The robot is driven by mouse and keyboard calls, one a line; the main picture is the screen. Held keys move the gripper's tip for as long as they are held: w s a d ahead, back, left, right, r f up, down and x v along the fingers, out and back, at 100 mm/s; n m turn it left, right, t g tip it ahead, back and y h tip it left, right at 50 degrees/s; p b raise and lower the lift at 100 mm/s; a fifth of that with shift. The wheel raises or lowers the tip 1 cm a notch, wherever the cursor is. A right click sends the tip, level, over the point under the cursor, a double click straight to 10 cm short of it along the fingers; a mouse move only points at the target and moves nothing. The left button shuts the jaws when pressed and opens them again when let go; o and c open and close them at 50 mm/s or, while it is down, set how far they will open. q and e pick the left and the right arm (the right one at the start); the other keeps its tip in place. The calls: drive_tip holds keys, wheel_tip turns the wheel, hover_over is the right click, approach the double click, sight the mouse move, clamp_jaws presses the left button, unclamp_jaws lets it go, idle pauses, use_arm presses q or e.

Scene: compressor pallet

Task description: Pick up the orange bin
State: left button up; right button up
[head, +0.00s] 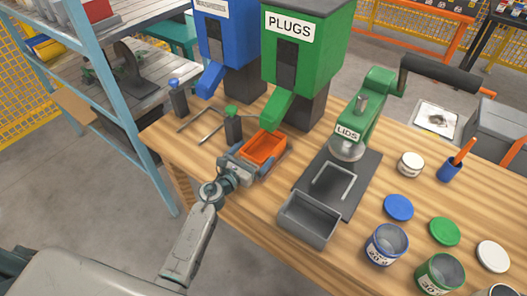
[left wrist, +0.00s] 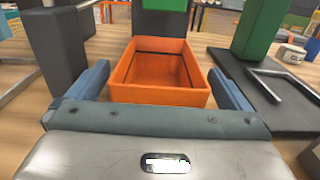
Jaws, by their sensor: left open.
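The orange bin (head: 264,147) is an open, empty-looking box on the wooden table, just in front of the green PLUGS dispenser (head: 300,62). My left gripper (head: 258,158) is open, with its two blue fingers on either side of the bin's near part. In the left wrist view the bin (left wrist: 158,94) sits between the fingers, one at its left and one at its right. A gap shows beside the right finger. I cannot tell whether the left finger touches the bin. My right gripper is not in view.
A grey bin (head: 307,222) stands right of my left gripper, by the green LIDS press (head: 352,125) on its dark base. A dark post with a green knob (head: 233,124) stands close left of the orange bin. Cans (head: 386,246) and lids (head: 398,207) fill the table's right side.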

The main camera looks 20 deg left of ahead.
use_arm(q)
drive_tip(key=x, duration=0.3)
drive_tip(key=shift+w+d+f, duration=0.1)
drive_tip(key=shift+w+f, duration=0.1)
drive_tip(key=shift+w, duration=0.05)
drive_tip(key=shift+s, duration=0.1)
drive_tip(key=shift+c, duration=0.4)
drive_tip(key=c, duration=0.8)
drive_tip(key=shift+r, duration=0.15)
